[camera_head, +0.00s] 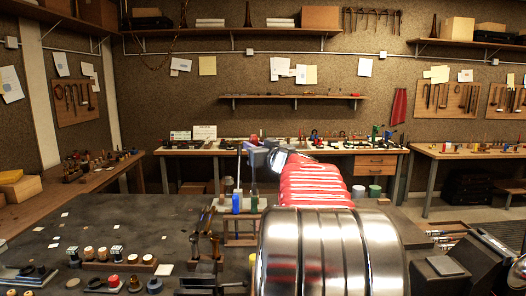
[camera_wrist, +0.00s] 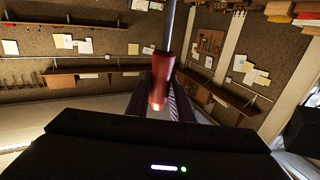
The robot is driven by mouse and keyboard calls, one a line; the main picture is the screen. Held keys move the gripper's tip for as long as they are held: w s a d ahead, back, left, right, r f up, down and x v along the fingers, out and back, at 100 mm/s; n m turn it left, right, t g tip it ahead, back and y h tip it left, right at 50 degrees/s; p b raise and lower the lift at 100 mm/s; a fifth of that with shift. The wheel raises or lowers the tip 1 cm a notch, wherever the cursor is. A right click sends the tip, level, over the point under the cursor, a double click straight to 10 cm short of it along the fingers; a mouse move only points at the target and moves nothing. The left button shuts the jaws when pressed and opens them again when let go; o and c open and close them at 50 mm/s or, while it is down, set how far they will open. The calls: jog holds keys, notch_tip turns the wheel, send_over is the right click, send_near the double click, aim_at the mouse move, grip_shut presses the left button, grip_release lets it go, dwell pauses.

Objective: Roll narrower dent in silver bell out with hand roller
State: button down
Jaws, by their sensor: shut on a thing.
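My gripper (camera_head: 257,153) is above the middle of the dark bench in the head view. In the wrist view its dark fingers are shut on a tool with a reddish-brown handle (camera_wrist: 160,82) and a steel shaft (camera_wrist: 171,20). The handle's red end (camera_head: 254,139) shows at the gripper in the head view. The working end is out of the wrist picture, so I cannot tell whether it is the hand roller. I cannot make out the silver bell or its dents in either view; my own arm covers the front right of the head view.
A rack (camera_head: 240,240) stands below my gripper, with a blue-handled tool (camera_head: 237,203) upright in it. Brass-coloured pieces (camera_head: 204,240) stand just left of it. Small blocks and jars (camera_head: 115,255) line the bench's front left. The bench's left middle (camera_head: 130,215) is mostly clear.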

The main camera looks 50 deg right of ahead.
jog(key=s+a+n+t+y, duration=0.1)
jog(key=s+a+n+y, duration=0.2)
jog(key=a, duration=1.6)
jog(key=s+y, duration=0.2)
jog(key=s, duration=0.2)
